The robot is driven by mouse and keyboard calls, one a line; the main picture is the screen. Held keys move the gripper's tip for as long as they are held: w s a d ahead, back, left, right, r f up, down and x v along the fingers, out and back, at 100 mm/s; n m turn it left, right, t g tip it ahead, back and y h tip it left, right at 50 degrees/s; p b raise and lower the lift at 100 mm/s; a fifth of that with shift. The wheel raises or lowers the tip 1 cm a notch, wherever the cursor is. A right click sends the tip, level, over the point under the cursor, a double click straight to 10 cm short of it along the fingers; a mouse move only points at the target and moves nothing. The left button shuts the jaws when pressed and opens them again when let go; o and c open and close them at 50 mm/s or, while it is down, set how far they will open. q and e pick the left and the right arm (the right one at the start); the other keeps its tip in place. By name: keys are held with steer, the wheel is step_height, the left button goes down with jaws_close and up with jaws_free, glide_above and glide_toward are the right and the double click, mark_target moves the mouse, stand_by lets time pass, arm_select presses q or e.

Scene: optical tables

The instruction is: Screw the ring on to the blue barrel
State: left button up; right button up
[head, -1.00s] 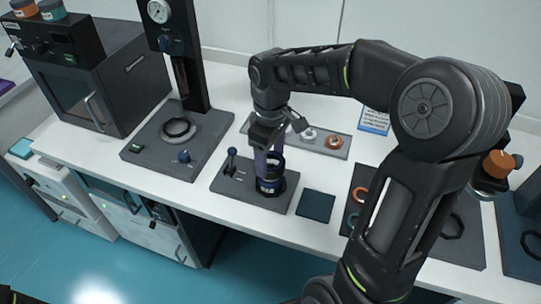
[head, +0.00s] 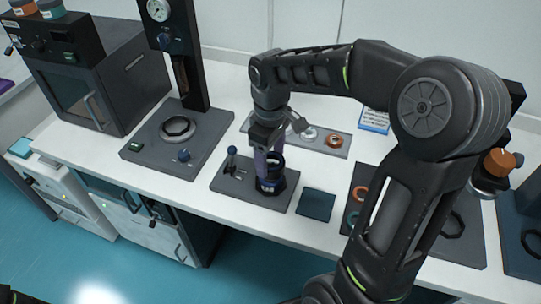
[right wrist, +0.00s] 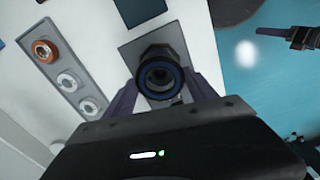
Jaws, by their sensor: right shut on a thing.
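The blue barrel (head: 268,184) stands upright in a dark holder plate (head: 228,187) near the front of the table, with a black ring (head: 278,160) at its top. In the right wrist view the barrel's blue rim (right wrist: 160,79) shows end-on, between the two purple fingers. My right gripper (head: 269,164) points down over the barrel from above and is shut on the ring; the exact contact is partly hidden. In the right wrist view the fingers (right wrist: 160,92) lie on either side of the ring and barrel.
A grey tray (head: 345,150) with several rings lies behind the holder. A dark square pad (head: 316,205) lies right of it.

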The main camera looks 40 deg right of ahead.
steer(key=shift+f+b, duration=0.65)
steer(key=shift+f, duration=0.5)
stand_by(2.2)
steer(key=m, duration=0.3)
steer(key=shift+b, duration=0.35)
steer(key=m, duration=0.5)
steer(key=shift+m+b, duration=0.3)
steer(key=shift+b, duration=0.05)
steer(key=m, duration=0.5)
steer(key=shift+b, duration=0.3)
steer(key=m, duration=0.3)
steer(key=shift+m, duration=0.3)
steer(key=o, duration=1.4)
steer(key=shift+c, duration=0.8)
